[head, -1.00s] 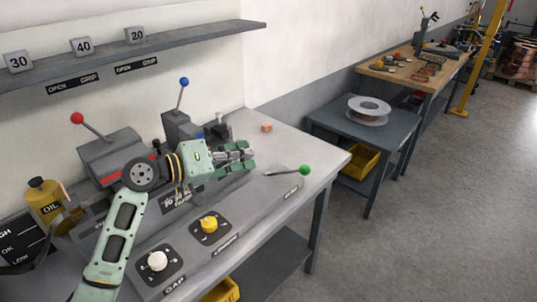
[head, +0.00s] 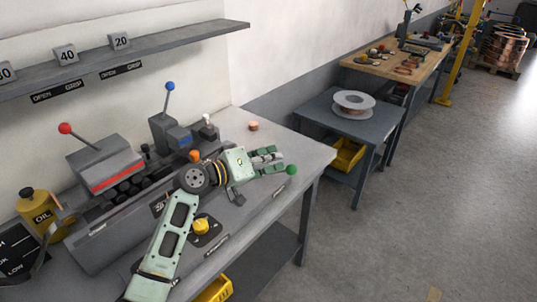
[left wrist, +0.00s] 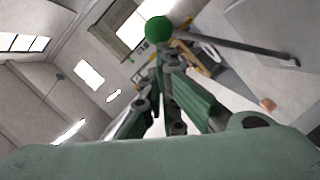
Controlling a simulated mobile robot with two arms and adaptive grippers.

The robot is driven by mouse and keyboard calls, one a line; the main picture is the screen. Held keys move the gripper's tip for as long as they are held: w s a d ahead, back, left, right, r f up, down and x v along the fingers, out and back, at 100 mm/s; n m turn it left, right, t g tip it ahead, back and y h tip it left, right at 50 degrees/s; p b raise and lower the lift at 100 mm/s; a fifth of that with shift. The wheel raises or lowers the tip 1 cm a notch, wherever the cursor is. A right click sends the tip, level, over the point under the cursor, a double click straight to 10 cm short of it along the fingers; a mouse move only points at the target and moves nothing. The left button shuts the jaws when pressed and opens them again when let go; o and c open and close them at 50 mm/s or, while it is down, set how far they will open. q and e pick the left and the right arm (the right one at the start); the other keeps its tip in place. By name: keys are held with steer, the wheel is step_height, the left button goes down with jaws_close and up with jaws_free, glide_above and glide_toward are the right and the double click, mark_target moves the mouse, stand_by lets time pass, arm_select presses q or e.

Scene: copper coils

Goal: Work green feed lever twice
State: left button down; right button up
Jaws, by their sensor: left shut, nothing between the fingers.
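The green ball of the feed lever (head: 291,169) is at the right end of the bench's front control strip; most of its shaft is hidden by my gripper. My left gripper (head: 279,162) is shut and empty, its fingertips just left of the green ball. In the left wrist view the green ball (left wrist: 158,30) shows just beyond the fingertips (left wrist: 165,58). I cannot tell whether they touch. My right gripper is not in view.
A red-knobbed lever (head: 65,128) and a blue-knobbed lever (head: 170,86) stand at the back of the bench. A yellow dial (head: 201,227) sits beside my left arm. A small copper piece (head: 253,126) lies behind the gripper. The floor to the right is clear.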

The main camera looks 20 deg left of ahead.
mark_target(287, 167)
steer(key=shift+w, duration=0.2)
arm_select(q)
steer(key=shift+d+f, duration=0.1)
steer(key=shift+f, duration=0.05)
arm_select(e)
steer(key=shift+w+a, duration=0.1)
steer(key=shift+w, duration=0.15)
arm_select(q)
steer(key=shift+s+d+f+m+y, duration=0.25)
steer(key=shift+d+f+m, duration=0.2)
steer(key=shift+d+f, duration=0.15)
steer(key=shift+s+d+f+m+y, duration=0.15)
steer(key=shift+s+d+f+m, duration=0.1)
steer(key=shift+d+f+m, duration=0.25)
steer(key=s+d+f+m+y+b, duration=0.1)
steer(key=d+f+m, duration=0.2)
steer(key=f, duration=0.5)
steer(key=shift+s+d+y, duration=0.25)
steer(key=shift+d+y, duration=0.15)
steer(key=shift+d, duration=0.15)
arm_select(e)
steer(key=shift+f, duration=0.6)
arm_select(q)
steer(key=shift+m, duration=0.25)
steer(key=shift+r, duration=0.15)
